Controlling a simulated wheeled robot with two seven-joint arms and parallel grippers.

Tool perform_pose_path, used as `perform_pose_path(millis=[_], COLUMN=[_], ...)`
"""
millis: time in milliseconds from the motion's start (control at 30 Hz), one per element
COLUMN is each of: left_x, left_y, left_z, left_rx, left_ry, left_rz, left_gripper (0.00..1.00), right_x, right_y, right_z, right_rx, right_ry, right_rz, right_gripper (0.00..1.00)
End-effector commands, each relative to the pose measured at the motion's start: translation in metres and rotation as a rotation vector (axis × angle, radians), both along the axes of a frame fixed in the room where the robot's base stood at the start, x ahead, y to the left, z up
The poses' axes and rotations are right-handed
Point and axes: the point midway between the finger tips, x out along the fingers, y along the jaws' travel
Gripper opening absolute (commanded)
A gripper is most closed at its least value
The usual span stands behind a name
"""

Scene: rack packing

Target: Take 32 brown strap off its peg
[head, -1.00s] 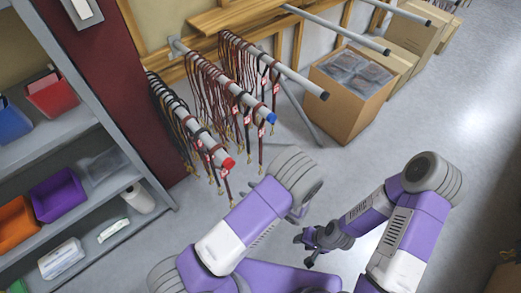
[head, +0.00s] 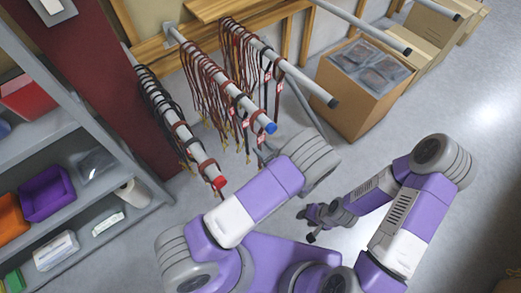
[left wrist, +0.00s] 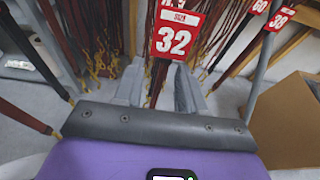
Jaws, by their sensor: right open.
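The red tag numbered 32 (left wrist: 174,34) hangs large and close in the left wrist view. A brown strap (left wrist: 155,84) hangs below it, between the two fingers of my left gripper (left wrist: 158,88). The fingers stand apart on either side of the strap and do not visibly press on it. In the head view my left gripper is hidden behind its own arm, near the straps. Which peg strap 32 hangs on is hard to tell. My right gripper (head: 314,219) is open and empty, low over the floor, away from the pegs.
Straps hang on a red-tipped peg (head: 217,182), a blue-tipped peg (head: 269,127) and a black-tipped peg (head: 331,101). Tags 60 (left wrist: 260,6) and 38 (left wrist: 280,17) hang close by. A cardboard box (head: 347,107) stands right; a shelf (head: 110,207) with bins stands left.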

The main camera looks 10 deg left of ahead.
Motion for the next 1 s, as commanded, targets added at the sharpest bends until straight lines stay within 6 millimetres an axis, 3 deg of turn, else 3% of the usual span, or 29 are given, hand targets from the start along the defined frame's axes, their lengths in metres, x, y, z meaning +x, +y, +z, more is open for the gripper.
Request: perform_pose_path(millis=[400,600,867,1000], left_x=[0.032,0.032,0.032,0.032], left_y=[0.034,0.035,0.035,0.035], left_z=[-0.021,-0.02,-0.02,-0.02], left_rx=[-0.002,-0.001,-0.001,-0.001], left_ry=[-0.001,0.0,0.0,0.0], left_rz=[0.002,0.0,0.0,0.0], left_gripper=[0.4,0.4,0.02,0.0], right_x=[0.001,0.001,0.001,0.001], right_y=[0.0,0.0,0.0,0.0], right_z=[-0.019,-0.018,-0.018,-0.018], right_rx=[0.0,0.0,0.0,0.0], right_ry=[-0.001,-0.001,-0.001,-0.001], right_rz=[0.0,0.0,0.0,0.0], right_gripper=[0.43,0.43,0.43,0.43])
